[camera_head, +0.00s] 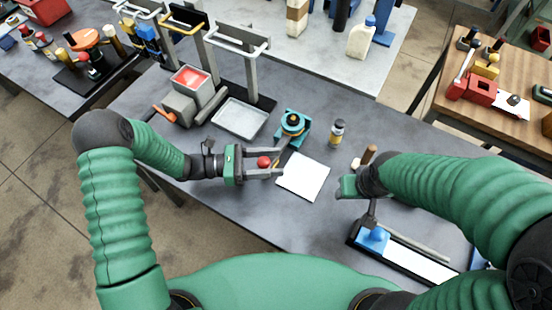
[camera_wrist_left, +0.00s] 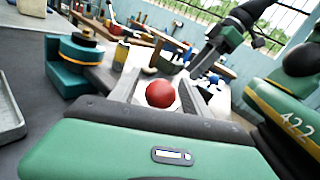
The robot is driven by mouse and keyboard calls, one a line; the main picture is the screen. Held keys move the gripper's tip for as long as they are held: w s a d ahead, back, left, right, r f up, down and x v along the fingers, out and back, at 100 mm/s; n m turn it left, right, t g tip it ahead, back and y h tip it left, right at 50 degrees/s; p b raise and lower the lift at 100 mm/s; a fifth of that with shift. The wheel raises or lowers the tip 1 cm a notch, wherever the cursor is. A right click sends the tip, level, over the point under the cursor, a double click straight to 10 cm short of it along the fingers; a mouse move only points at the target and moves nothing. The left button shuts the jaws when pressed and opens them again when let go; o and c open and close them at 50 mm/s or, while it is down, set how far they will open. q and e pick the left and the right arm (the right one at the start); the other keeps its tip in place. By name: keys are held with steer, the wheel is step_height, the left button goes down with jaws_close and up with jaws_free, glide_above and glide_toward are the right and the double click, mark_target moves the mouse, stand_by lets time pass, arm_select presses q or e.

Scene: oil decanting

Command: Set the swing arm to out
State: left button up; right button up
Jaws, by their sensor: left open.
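A teal fixture (camera_head: 293,124) with a dark round top and an orange band stands on the grey bench. It also shows at the left of the left wrist view (camera_wrist_left: 78,58). A red ball knob (camera_head: 264,162) sits left of and nearer than the fixture; I take it as the swing arm's end, though its link to the fixture is hard to see. My left gripper (camera_head: 268,161) is open, with its fingers on either side of the red ball, which also shows between them in the left wrist view (camera_wrist_left: 160,93). Contact is unclear. My right gripper (camera_head: 352,188) is at the right, its fingers not clear.
A white sheet (camera_head: 303,177) lies right of the left fingertips. A small bottle (camera_head: 337,132) stands beyond it. A metal tray (camera_head: 240,118) and a grey unit with a red top (camera_head: 190,80) are behind the left gripper. A blue-and-white device (camera_head: 410,258) lies near the right gripper.

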arm_select(q)
steer(key=shift+d, duration=0.65)
steer(key=c, duration=0.9)
steer(key=shift+w, duration=0.1)
jaws_close()
steer(key=shift+a, duration=0.1)
